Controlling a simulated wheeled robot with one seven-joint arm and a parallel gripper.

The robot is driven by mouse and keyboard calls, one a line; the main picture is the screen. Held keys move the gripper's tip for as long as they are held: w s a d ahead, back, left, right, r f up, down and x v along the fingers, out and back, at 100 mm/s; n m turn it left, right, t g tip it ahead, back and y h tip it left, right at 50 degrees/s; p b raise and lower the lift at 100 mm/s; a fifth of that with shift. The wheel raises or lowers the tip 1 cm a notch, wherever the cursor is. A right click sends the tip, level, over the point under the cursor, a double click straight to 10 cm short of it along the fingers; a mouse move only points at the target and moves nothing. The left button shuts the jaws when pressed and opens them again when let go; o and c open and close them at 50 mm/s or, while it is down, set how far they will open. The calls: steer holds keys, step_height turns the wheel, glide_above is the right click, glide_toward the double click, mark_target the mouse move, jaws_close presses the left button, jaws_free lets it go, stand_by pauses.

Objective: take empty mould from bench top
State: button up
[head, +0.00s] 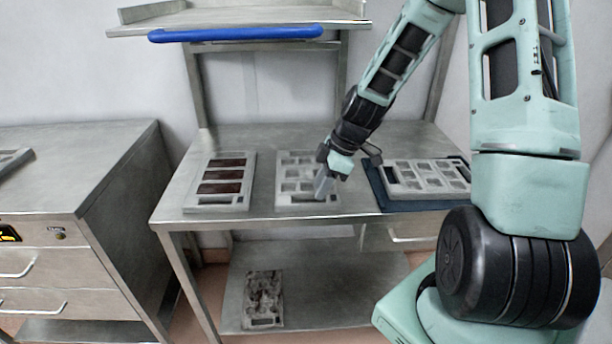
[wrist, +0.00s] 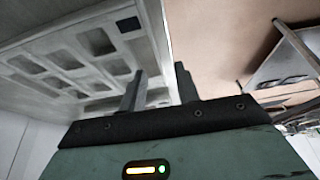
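An empty grey mould (head: 294,206) with several pale cavities lies flat in the middle of the bench top (head: 262,150). Its dark handle slot faces the front edge. A second empty-looking mould (head: 428,178) lies on a dark blue mat (head: 380,190) at the right. My gripper (head: 324,188) is at the front right part of the middle mould and covers some of it. In the wrist view my gripper (wrist: 160,88) has its two fingers apart, with a mould (wrist: 75,55) beside and behind the left finger. I cannot tell whether a finger touches it.
A mould with brown filling (head: 222,182) lies at the bench's left. A brown-smeared mould (head: 263,300) lies on the lower shelf (head: 330,300). An upper shelf with a blue front bar (head: 235,34) hangs above. A drawer cabinet (head: 60,200) stands left.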

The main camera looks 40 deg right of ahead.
mark_target(310, 204)
steer(key=shift+p+x, duration=0.75)
steer(key=shift+x, duration=2.2)
steer(key=shift+w+d, duration=0.1)
steer(key=shift+w, duration=0.15)
jaws_close()
